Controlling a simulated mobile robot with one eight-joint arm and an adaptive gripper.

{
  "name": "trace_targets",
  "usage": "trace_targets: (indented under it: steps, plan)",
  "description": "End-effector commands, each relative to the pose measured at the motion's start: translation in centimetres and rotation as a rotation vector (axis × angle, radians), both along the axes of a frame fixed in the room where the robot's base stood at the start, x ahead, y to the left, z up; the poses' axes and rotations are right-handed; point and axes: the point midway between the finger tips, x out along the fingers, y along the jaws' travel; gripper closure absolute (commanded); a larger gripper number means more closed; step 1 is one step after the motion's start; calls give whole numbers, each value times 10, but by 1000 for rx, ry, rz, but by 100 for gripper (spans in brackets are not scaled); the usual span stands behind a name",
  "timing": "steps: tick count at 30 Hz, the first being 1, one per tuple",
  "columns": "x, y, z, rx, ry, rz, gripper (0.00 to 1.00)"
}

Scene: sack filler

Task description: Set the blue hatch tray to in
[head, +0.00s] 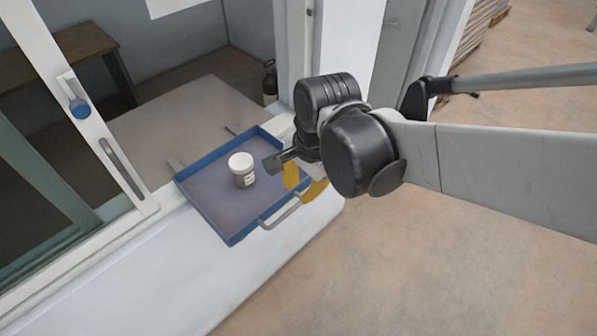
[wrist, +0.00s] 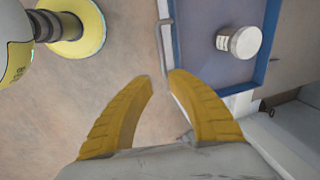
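The blue hatch tray (head: 213,207) lies in the window opening, its near part standing out over the white wall on my side. A grey bar handle (head: 281,214) is on its near edge. A white lidded jar (head: 242,171) stands upright on the tray. In the wrist view the tray rim (wrist: 265,67), the handle (wrist: 163,40) and the jar (wrist: 240,42) also show. My gripper (wrist: 161,77) is open, with a narrow gap between its yellow fingertips. The handle bar passes by the gap and behind the right finger. I cannot tell whether they touch.
A white window frame (head: 100,140) with a blue knob (head: 79,108) stands left of the tray. A brown bench (head: 70,50) and a dark bottle (head: 270,82) are in the room beyond. The floor (head: 400,270) on my side is clear.

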Motion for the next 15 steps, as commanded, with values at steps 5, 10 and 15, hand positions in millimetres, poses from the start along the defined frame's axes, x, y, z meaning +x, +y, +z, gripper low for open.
trace_targets:
  steps: [5, 10, 15]
  plan:
    - [-1, 13, -12, 1, 29, -33, 80]
    - [3, 17, -41, 1, 28, -34, 80]
    - [8, 22, -75, 2, 27, -33, 80]
